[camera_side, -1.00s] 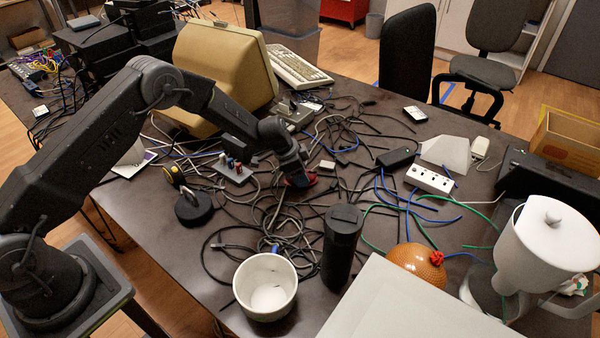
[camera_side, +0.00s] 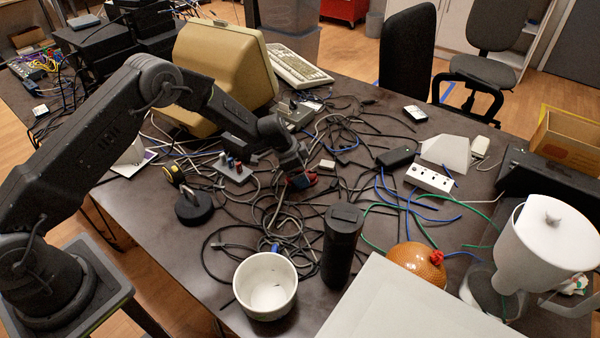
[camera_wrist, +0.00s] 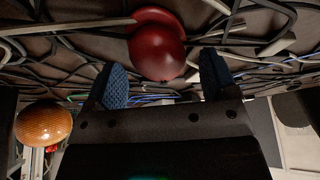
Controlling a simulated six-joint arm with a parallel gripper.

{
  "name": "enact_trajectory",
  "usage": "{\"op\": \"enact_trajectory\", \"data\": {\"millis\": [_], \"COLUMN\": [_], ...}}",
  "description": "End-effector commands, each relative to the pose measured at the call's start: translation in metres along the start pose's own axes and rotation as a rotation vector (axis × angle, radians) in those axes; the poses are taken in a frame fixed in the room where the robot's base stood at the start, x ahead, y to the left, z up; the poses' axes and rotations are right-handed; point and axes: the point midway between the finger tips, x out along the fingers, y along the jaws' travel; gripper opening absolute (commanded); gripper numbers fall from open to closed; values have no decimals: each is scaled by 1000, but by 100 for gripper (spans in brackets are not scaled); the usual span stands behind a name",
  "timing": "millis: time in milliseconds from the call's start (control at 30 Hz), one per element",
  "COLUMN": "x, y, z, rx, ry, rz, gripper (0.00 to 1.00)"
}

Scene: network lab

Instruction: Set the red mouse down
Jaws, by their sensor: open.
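The red mouse (camera_wrist: 157,50) lies among the cables on the dark table, in the upper middle of the wrist view. In the side view only a little of its red (camera_side: 304,182) shows, by my gripper (camera_side: 296,180). In the wrist view my gripper (camera_wrist: 163,78) is open, with a blue pad on each finger. The mouse sits in line with the gap between the fingers, just beyond the tips, and neither pad is seen pressing on it. In the side view the jaws hide part of the mouse.
Tangled cables cover the table around the mouse. A black cylinder (camera_side: 341,248) and a white pot (camera_side: 265,287) stand in front. A beige monitor (camera_side: 222,70) stands behind my arm.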

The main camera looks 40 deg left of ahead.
Motion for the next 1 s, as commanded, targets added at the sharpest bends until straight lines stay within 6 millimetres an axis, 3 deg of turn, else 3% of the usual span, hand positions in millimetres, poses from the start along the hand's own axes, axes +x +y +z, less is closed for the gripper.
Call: {"op": "enact_trajectory", "data": {"millis": [500,700,900,1000], "x": [-98,-115,-119,-135], "y": [-1,0,0,5], "z": [0,0,0,-5], "rx": [-1,1,-1,-15], "ry": [2,0,1,5], "rz": [-1,0,0,-7], "gripper": [79,79,79,79]}}
